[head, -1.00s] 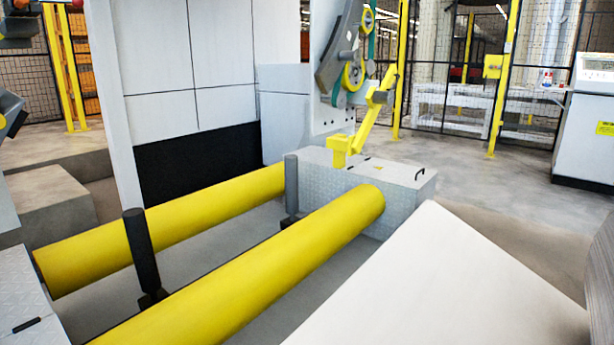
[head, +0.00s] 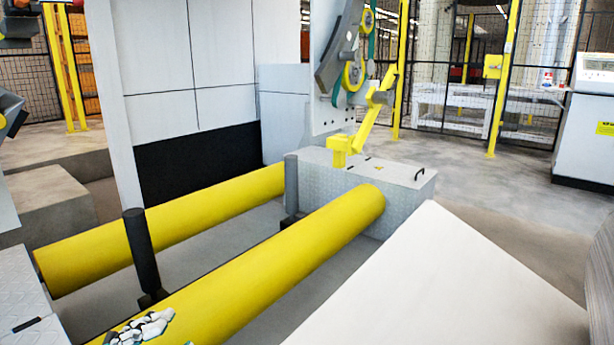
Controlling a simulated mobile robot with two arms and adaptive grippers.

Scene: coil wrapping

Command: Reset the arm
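A small white and dark jointed shape (head: 145,328) with a thin teal edge shows at the bottom left of the head view, in front of the near yellow roller. It looks like part of my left gripper or arm. My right gripper is not in view.
Two long yellow rollers (head: 215,208) (head: 290,258) lie in front, with dark upright posts (head: 140,250) between them. A yellow arm (head: 365,125) stands on a grey metal block (head: 400,180). A pale slab (head: 440,280) fills the lower right. A white cabinet (head: 590,130) stands far right.

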